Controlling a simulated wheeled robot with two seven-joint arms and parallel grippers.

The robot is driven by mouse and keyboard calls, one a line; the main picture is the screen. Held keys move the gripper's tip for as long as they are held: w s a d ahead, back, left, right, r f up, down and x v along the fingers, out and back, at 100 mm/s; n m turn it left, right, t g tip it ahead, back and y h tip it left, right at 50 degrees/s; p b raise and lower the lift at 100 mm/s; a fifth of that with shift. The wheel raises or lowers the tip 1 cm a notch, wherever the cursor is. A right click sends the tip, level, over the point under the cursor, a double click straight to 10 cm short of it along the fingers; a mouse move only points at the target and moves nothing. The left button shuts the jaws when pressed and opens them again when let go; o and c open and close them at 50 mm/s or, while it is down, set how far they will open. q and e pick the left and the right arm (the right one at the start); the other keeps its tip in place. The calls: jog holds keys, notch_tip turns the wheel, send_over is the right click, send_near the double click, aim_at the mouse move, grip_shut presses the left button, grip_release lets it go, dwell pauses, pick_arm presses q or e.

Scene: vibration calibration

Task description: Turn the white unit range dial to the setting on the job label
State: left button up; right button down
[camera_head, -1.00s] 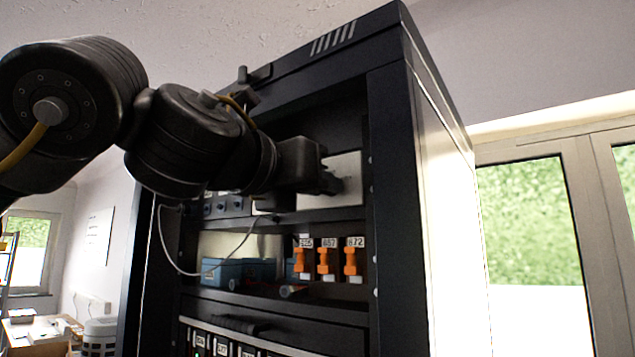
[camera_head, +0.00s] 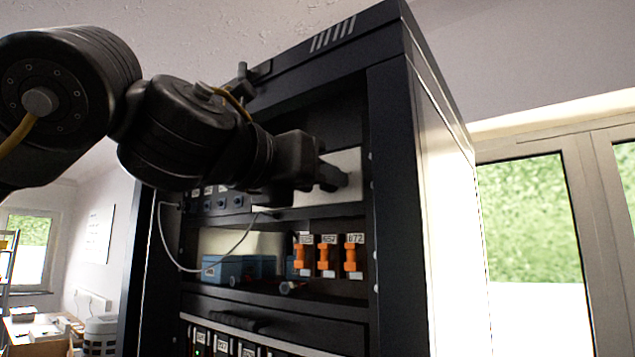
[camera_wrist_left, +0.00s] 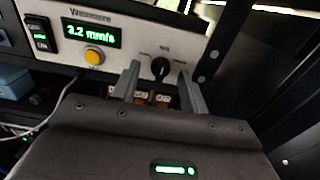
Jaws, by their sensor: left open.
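The white unit (camera_wrist_left: 120,52) fills the top of the left wrist view, with a green "3.2 mm/s" display (camera_wrist_left: 92,33) and a yellow button (camera_wrist_left: 94,56). Its black range dial (camera_wrist_left: 160,68) is at the right end of the panel, with small markings around it that I cannot read. My left gripper (camera_wrist_left: 157,75) is open, its two grey fingers either side of the dial in this view; I cannot tell whether they touch it. In the head view the gripper (camera_head: 335,178) is in front of the white unit (camera_head: 347,163), hiding the dial. I cannot pick out the job label. My right gripper is out of view.
The black rack (camera_head: 392,200) has a side post just right of the gripper. Below the unit are orange-handled modules (camera_head: 325,257) and blue boxes (camera_head: 222,268). A thin white cable (camera_head: 163,240) loops in front of the shelves at left.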

pick_arm(q)
jog(key=b+v, duration=0.4)
jog(key=v, duration=0.6)
jog(key=shift+s, duration=0.15)
